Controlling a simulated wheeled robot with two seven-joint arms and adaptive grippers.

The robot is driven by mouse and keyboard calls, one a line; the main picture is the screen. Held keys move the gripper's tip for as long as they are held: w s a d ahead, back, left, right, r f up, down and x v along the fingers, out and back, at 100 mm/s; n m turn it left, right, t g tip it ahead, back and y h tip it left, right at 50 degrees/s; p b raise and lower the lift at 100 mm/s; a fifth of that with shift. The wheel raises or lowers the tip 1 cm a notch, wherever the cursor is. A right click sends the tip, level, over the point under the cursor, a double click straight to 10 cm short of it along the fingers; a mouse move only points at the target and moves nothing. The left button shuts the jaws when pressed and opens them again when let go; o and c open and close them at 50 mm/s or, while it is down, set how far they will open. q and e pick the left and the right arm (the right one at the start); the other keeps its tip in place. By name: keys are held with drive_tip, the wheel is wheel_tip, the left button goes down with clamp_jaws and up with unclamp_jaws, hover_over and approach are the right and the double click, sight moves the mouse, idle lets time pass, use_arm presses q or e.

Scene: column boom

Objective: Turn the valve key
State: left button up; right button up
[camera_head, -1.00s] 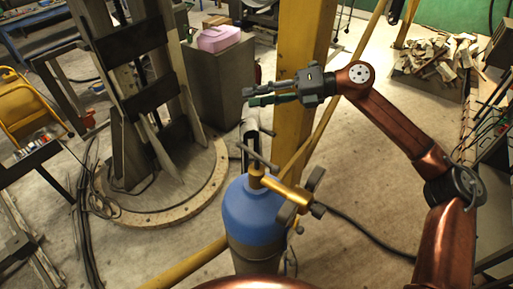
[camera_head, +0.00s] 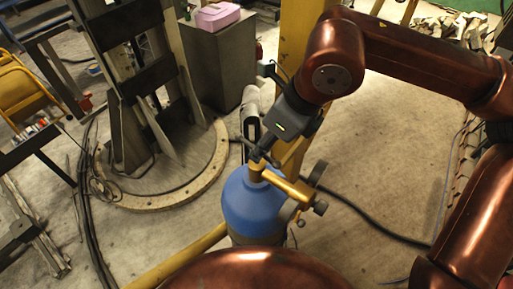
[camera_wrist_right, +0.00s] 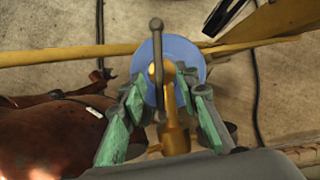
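The valve key is a dark T-bar (camera_head: 261,154) on top of the brass valve (camera_head: 290,187) of a blue gas cylinder (camera_head: 248,208). In the right wrist view the key's bar (camera_wrist_right: 157,62) runs nearly up and down the picture, with the blue cylinder top (camera_wrist_right: 178,48) behind it. My right gripper (camera_wrist_right: 163,88) is open, its green-padded fingers spread on both sides of the bar and brass stem. In the head view my right gripper (camera_head: 264,146) is just above the key and partly hides it. I cannot tell whether it touches. My left gripper is not in view.
A yellow post (camera_head: 300,40) stands close behind the cylinder. A yellow rail (camera_head: 185,255) passes beside it. A grey cabinet (camera_head: 222,62) with a pink box (camera_head: 217,15) and a round base plate (camera_head: 205,180) are at left. A black hose (camera_head: 365,228) crosses the floor at right.

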drive_tip(key=shift+p+x, duration=0.35)
drive_tip(key=shift+x, duration=1.65)
drive_tip(key=shift+c, duration=0.4)
clamp_jaws()
